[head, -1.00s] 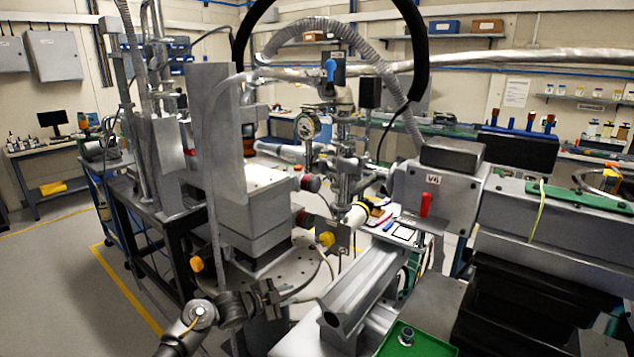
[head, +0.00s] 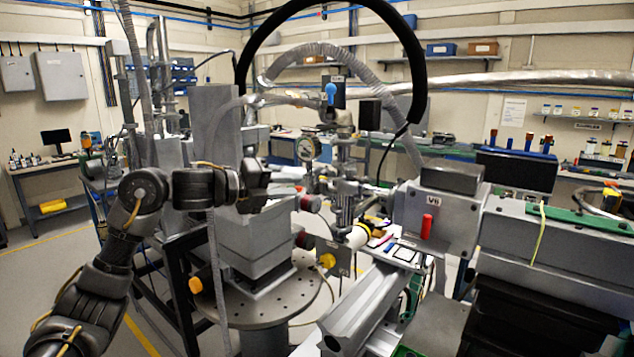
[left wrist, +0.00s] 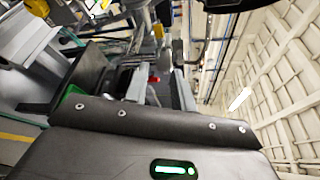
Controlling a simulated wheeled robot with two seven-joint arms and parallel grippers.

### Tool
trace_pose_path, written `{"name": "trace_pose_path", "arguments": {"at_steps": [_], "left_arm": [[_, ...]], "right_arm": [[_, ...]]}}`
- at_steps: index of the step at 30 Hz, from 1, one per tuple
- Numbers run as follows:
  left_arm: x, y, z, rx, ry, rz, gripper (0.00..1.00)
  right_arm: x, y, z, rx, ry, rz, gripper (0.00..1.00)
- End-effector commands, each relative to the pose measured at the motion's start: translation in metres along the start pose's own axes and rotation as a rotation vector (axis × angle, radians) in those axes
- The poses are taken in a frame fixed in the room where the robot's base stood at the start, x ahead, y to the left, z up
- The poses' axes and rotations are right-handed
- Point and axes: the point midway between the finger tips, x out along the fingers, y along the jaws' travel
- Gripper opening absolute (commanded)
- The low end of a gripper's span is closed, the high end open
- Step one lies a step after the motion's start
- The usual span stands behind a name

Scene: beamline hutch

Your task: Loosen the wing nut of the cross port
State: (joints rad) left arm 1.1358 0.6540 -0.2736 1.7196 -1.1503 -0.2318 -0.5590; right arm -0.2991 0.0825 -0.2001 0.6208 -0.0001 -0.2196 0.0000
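The cross port appears to be part of the metal pipe assembly (head: 345,190) at the centre of the head view, with a round dial gauge (head: 308,148) on its left. Clamp-like fittings sit on it, but I cannot make out which one is the wing nut. My left gripper (head: 285,190) is at about the assembly's height, to its left and apart from it in the picture. My right gripper is not in view.
A grey block stack (head: 255,235) on a round perforated table (head: 262,305) stands below my left gripper. A grey rail (head: 365,305) runs in front of the assembly. A ribbed hose arches above.

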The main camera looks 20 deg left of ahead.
Motion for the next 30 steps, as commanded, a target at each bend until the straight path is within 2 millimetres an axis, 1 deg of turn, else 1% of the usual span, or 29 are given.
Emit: {"name": "trace_pose_path", "arguments": {"at_steps": [1,6,12,17,25,26,30], "left_arm": [[0.010,-0.004,0.001,-0.005,0.004,-0.003,0.25],[0.042,-0.003,0.001,-0.006,0.003,-0.001,0.25],[0.069,-0.002,0.001,-0.005,0.001,-0.002,0.25],[0.078,-0.001,0.000,-0.003,0.000,-0.001,0.25],[0.080,0.000,0.000,-0.002,0.000,-0.001,0.25],[0.080,0.000,0.000,-0.002,0.000,-0.001,0.23],[0.079,0.000,0.000,-0.002,0.000,-0.001,0.04]], "right_arm": [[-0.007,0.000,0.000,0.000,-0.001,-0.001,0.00],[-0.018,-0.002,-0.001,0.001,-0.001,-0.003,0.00],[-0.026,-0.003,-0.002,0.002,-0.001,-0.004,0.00],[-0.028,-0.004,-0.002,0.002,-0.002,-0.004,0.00],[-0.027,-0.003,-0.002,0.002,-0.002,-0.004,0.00],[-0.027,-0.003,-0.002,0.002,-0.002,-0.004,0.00],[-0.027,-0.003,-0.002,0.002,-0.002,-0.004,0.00]]}}
